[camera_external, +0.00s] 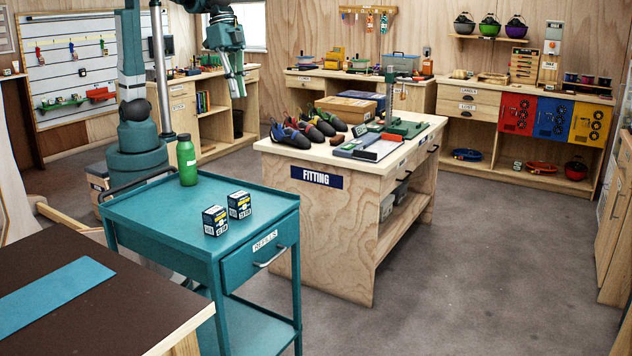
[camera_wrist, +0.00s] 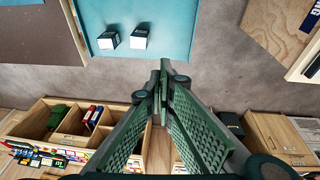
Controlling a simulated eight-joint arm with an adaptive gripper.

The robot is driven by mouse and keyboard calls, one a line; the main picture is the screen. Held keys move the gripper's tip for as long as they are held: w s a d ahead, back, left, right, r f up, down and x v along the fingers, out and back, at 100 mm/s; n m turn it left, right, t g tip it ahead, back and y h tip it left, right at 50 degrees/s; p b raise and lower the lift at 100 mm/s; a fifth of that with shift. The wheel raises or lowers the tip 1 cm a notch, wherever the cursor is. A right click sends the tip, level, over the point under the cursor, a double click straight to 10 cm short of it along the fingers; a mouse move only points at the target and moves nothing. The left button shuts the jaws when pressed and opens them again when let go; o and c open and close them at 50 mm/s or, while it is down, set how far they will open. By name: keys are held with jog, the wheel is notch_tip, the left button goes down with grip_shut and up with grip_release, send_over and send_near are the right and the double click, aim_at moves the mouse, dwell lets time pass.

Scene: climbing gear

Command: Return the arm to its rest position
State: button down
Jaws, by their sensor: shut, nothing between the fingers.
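My arm stands at the left of the external view, with its upper part reaching past the top edge of the picture. My gripper (camera_external: 237,86) hangs down in the air, above and behind the teal cart and apart from it. In the wrist view, my gripper's two green fingers (camera_wrist: 162,72) meet at their tips. They are shut with nothing between them.
A teal cart (camera_external: 150,205) holds a green bottle (camera_external: 187,160) and two small boxes (camera_external: 215,220). The fitting table (camera_external: 335,175) carries several climbing shoes (camera_external: 300,130). A brown-topped table (camera_external: 90,315) is at front left. Grey floor (camera_external: 480,260) is clear at right.

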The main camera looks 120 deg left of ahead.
jog(key=s+a+f+t, duration=0.1)
jog(key=s+a, duration=0.3)
jog(key=s, duration=0.5)
jog(key=s+a+f+t, duration=0.1)
jog(key=s+a, duration=0.3)
jog(key=s, duration=0.5)
jog(key=s+a+f+t, duration=0.1)
jog(key=s+a+f, duration=0.1)
jog(key=s+f, duration=0.2)
jog(key=s+a+f+t, duration=0.1)
jog(key=s+f, duration=0.3)
jog(key=s, duration=0.7)
jog(key=shift+a+f+y, duration=0.4)
jog(key=shift+a, duration=0.4)
